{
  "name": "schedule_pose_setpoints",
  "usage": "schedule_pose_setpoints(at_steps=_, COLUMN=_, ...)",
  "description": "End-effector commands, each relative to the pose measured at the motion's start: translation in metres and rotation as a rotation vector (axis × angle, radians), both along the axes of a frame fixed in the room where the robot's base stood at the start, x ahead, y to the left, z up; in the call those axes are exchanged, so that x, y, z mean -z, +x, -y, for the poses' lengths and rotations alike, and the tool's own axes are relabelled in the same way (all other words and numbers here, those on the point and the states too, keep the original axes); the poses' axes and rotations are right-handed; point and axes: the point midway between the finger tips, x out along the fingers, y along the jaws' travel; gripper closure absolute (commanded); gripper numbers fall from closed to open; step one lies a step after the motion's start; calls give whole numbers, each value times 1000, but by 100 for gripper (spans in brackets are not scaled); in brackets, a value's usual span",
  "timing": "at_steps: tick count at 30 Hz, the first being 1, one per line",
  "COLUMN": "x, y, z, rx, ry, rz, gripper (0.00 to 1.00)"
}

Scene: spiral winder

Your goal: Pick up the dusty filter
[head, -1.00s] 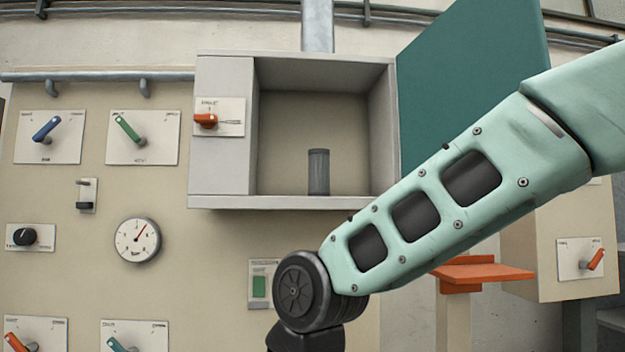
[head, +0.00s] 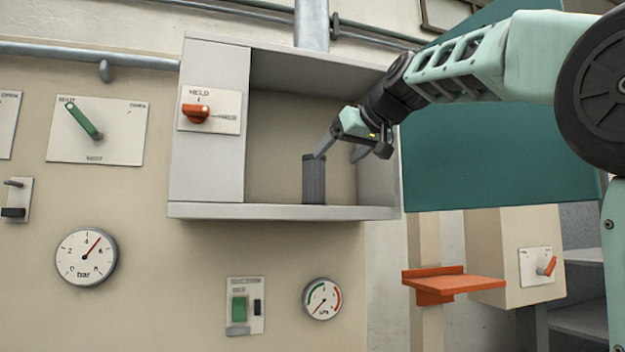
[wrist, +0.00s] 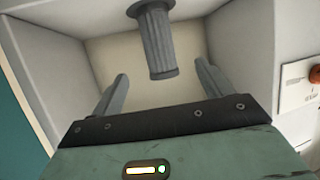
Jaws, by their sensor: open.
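The filter (head: 314,182), a dark grey ribbed cylinder, stands upright on the floor of an open-fronted wall box (head: 290,212). In the wrist view, the filter (wrist: 156,38) shows at the top middle, its near end between the lines of the two fingers. My gripper (head: 338,156) is open and empty at the box's opening, reaching in from the upper right. In the head view one fingertip overlaps the filter's top edge. In the wrist view my gripper (wrist: 162,72) shows a gap on both sides of the filter. I cannot tell whether anything touches.
An orange selector handle (head: 197,112) sits on the box's left front. A teal door panel (head: 500,165) stands open at the right. An orange shelf (head: 453,283) juts out below it. Gauges and a green-handled switch (head: 86,120) are on the wall. The box's side walls are close around my gripper.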

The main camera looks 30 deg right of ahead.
Motion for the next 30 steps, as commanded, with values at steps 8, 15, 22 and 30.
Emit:
schedule_pose_setpoints(at_steps=8, x=19, y=52, z=1, rx=0, ry=2, rz=-4, gripper=22)
schedule_pose_setpoints(at_steps=15, x=29, y=70, z=1, rx=0, ry=1, rz=-2, gripper=22)
schedule_pose_setpoints(at_steps=22, x=40, y=95, z=5, rx=0, ry=3, rz=-5, gripper=22)
schedule_pose_setpoints(at_steps=30, x=52, y=115, z=4, rx=-1, ry=0, rz=-1, gripper=22)
